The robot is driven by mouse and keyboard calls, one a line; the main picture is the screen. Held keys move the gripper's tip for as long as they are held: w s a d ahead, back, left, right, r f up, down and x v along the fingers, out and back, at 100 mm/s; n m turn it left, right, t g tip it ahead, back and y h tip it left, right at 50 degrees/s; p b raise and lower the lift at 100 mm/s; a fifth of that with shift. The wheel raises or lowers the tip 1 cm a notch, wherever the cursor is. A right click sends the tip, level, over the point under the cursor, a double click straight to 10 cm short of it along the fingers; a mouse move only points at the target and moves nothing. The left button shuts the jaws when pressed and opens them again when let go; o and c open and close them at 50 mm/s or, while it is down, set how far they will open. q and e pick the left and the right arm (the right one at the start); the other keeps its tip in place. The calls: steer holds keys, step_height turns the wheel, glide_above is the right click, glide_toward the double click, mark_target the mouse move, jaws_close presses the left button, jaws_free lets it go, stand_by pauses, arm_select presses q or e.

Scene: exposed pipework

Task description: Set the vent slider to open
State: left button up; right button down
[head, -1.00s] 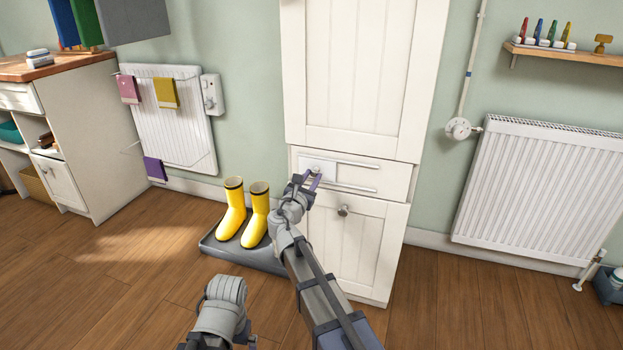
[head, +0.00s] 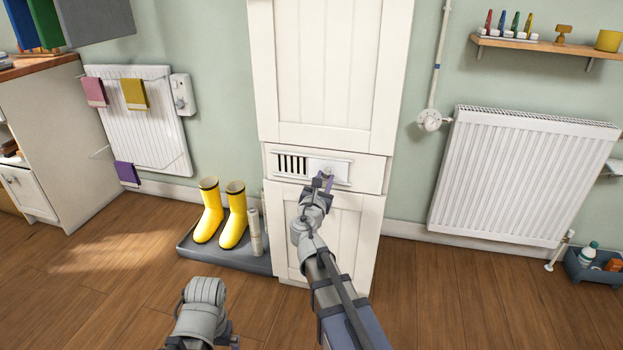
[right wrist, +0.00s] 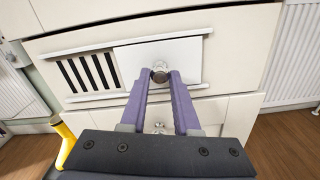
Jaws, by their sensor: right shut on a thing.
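The vent (head: 291,164) is in a white panel across the tall cupboard, between two rails. Its white slider plate (head: 325,167) is at the right part of the rails, and several dark slots (right wrist: 88,72) are uncovered to its left. My right gripper (head: 326,180) is shut on the slider's small round metal knob (right wrist: 160,71), with a purple finger on each side in the right wrist view. The fingers partly hide the plate's lower edge. My left arm shows at the bottom of the head view, but its fingers do not.
The cupboard's lower door (head: 345,235) is below the vent, with its knob (right wrist: 158,128) behind my fingers. Yellow boots (head: 209,212) stand on a grey tray (head: 197,256) to the left. A white radiator (head: 515,178) is on the right wall.

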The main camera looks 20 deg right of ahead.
steer(key=c, duration=0.6)
jaws_free()
steer(key=shift+s, duration=0.1)
steer(key=v, duration=0.7)
steer(key=shift+s+a, duration=0.25)
